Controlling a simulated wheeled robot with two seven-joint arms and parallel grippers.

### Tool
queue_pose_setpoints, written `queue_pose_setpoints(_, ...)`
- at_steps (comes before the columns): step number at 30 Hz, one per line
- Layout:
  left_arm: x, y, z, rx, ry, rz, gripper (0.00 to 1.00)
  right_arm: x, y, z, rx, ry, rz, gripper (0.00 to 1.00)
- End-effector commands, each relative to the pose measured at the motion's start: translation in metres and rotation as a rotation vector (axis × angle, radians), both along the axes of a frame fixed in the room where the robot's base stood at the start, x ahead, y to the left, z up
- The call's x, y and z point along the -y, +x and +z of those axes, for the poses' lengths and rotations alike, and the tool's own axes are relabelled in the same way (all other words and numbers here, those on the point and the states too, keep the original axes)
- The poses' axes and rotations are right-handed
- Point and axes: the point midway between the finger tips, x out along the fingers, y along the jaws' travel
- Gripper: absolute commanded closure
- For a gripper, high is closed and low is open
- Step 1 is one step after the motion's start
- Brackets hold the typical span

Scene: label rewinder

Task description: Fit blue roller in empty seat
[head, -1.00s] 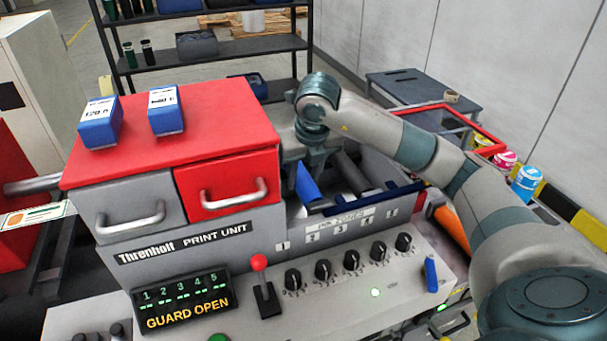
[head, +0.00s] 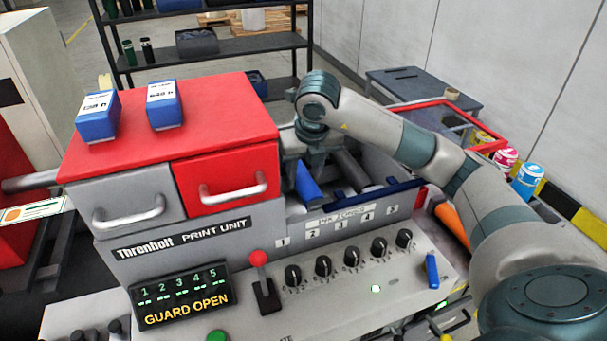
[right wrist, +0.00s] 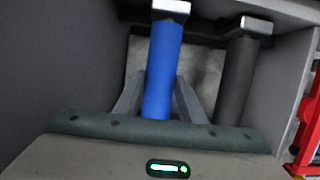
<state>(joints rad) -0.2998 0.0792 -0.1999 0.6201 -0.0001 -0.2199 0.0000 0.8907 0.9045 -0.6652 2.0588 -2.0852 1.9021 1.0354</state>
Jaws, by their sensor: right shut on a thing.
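The blue roller (head: 308,186) is in the open bay of the print unit, tilted in the head view, near the bay's left end. My right gripper (head: 316,160) reaches down into the bay and is shut on it. In the right wrist view the blue roller (right wrist: 164,62) runs between the two fingers of the gripper (right wrist: 158,98), its pale square end cap at the top. A dark grey roller (right wrist: 238,72) lies beside it to the right, apart from it. The seat under the blue roller is hidden, so I cannot tell whether it is seated. My left gripper is out of view.
The red-topped housing (head: 170,120) stands close left of my right gripper, with two blue boxes on it. The bay's walls are close around the rollers. A control panel (head: 340,270) with a red-knobbed lever (head: 260,270) lies in front.

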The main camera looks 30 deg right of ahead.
Motion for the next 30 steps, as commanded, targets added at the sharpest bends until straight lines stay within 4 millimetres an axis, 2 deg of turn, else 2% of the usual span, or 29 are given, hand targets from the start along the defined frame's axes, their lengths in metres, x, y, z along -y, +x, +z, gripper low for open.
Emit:
queue_pose_setpoints(5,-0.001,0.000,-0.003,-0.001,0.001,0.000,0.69,0.000,0.001,-0.001,0.003,0.001,-0.001,1.00)
queue_pose_setpoints(6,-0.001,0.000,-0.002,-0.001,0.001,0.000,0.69,0.000,0.001,-0.001,0.003,0.001,-0.001,0.61)
queue_pose_setpoints(9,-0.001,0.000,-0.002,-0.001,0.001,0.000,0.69,0.000,0.000,-0.001,0.003,0.001,-0.001,0.41)
queue_pose_setpoints(22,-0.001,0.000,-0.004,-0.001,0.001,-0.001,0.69,-0.001,-0.001,0.001,0.000,0.000,0.000,0.41)
queue_pose_setpoints(30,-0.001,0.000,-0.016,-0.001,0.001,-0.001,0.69,-0.002,-0.008,0.026,0.005,-0.001,0.001,0.41)
